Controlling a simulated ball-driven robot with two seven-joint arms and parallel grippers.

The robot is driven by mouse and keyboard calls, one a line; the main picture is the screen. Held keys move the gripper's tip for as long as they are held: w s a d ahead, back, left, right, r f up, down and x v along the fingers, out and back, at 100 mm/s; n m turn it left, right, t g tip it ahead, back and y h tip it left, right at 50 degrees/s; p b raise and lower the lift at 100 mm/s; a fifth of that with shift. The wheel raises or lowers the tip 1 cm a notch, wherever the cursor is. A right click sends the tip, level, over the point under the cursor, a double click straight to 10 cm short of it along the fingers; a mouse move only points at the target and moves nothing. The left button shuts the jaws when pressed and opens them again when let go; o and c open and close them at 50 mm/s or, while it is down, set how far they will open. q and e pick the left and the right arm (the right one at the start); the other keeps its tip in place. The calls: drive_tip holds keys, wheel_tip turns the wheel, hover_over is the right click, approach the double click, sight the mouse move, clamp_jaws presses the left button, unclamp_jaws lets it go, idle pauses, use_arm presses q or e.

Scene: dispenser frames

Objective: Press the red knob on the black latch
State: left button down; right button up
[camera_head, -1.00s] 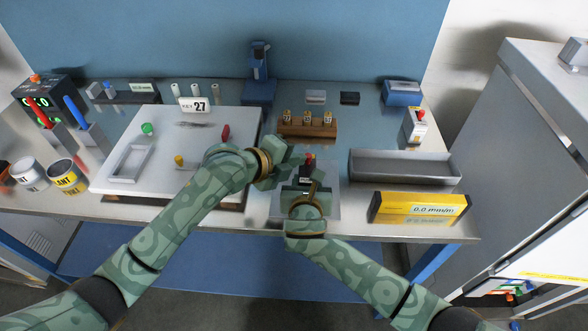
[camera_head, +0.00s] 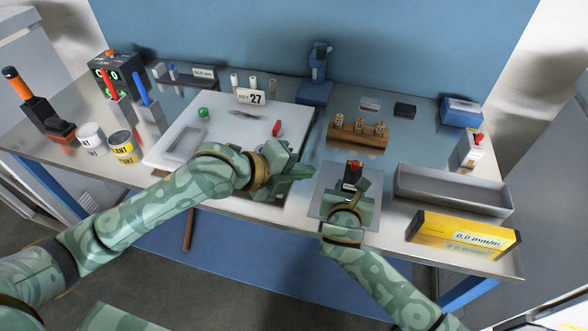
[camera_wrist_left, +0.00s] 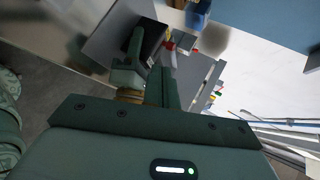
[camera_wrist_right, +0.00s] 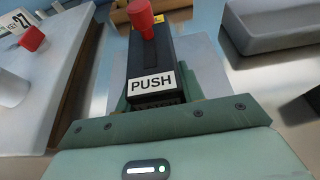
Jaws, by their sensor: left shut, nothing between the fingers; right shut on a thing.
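The black latch (camera_head: 349,186) stands on a grey plate (camera_head: 329,205) at the front middle of the bench, with the red knob (camera_head: 355,165) on top. In the right wrist view the latch (camera_wrist_right: 150,55) is large, with a white PUSH label, and the red knob (camera_wrist_right: 141,18) rises from its far end. My right gripper (camera_head: 347,199) is shut on the latch's lower body. My left gripper (camera_head: 308,173) is shut and empty, left of the latch and apart from the knob. In the left wrist view its closed fingers (camera_wrist_left: 163,85) show, with a red spot, seemingly the knob, beyond them.
A white board (camera_head: 225,125) with a red handle (camera_head: 277,128) and a green knob lies left, partly under my left arm. A wooden block with vials (camera_head: 358,133) stands behind the latch. A grey tray (camera_head: 453,190) and a yellow gauge box (camera_head: 462,236) are at right.

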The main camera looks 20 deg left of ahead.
use_arm(q)
drive_tip(key=v, duration=0.2)
drive_tip(key=shift+s+a+r, duration=0.15)
drive_tip(key=shift+s, duration=0.05)
use_arm(e)
drive_tip(key=o, duration=1.2)
drive_tip(key=shift+o, duration=0.2)
